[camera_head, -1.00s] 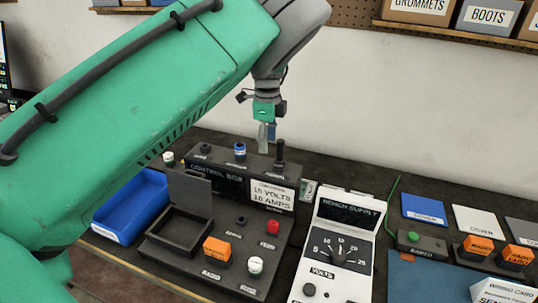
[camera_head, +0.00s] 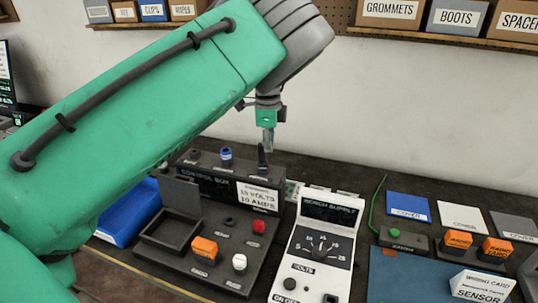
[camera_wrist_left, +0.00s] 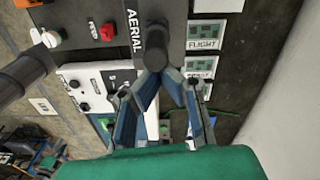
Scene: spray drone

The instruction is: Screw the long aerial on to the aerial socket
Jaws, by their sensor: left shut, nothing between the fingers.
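A black upright rod (camera_head: 262,156), which looks like the aerial, stands at the right end of the control box's (camera_head: 215,170) top. In the left wrist view the black rod (camera_wrist_left: 156,45) stands beside the word AERIAL, seen nearly end-on. Whether it is fully seated on its socket cannot be told; its base is hidden. My left gripper (camera_head: 269,148) points down, close to the rod's upper end. In the left wrist view its fingers (camera_wrist_left: 167,76) come together just beside the rod's end. They are shut with nothing between them. My right gripper is not in view.
A blue knob (camera_head: 226,155) stands on the box top, left of the rod. The white bench supply (camera_head: 315,260) stands to the right. A blue tray (camera_head: 125,220) lies left. Covers, including a blue one (camera_head: 408,207), and orange blocks lie further right.

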